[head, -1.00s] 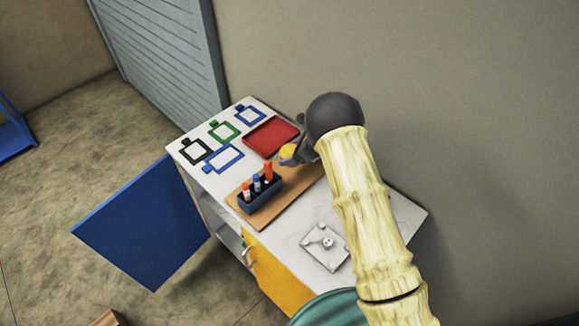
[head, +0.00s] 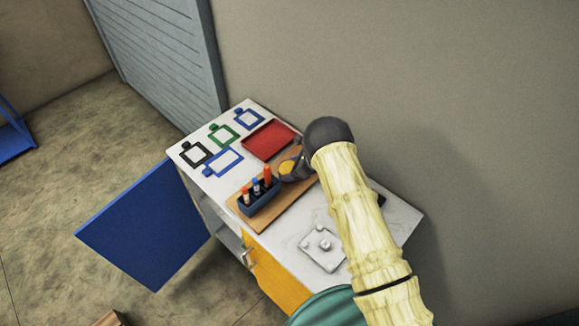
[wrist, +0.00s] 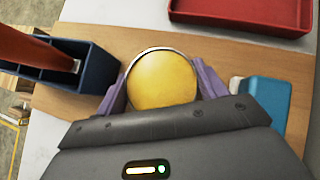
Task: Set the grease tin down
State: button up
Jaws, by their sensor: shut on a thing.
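The grease tin, round with a yellow top and a metal rim, sits between the purple fingers of my gripper (wrist: 162,90) in the wrist view. The tin's yellow top (wrist: 163,80) faces the camera. In the head view the tin (head: 287,166) is over the wooden board (head: 268,213), just right of the marker holder, with my gripper (head: 290,168) around it. My gripper is shut on the tin. Whether the tin's underside touches the board is hidden.
A dark blue holder (head: 262,199) with orange and blue-capped sticks stands on the board, left of the tin. A red tray (head: 269,139) lies behind. A blue block (wrist: 265,97) is close right of my gripper. Coloured frames (head: 223,160) lie far left; a grey plate (head: 323,248) lies nearer.

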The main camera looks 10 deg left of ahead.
jog(key=shift+f, duration=0.15)
jog(key=o, duration=1.3)
jog(key=shift+r, duration=0.25)
jog(key=b+v, duration=0.4)
jog(key=v, duration=0.8)
jog(key=shift+s, duration=0.2)
jog(key=shift+w+f, duration=0.1)
jog(key=shift+w, duration=0.05)
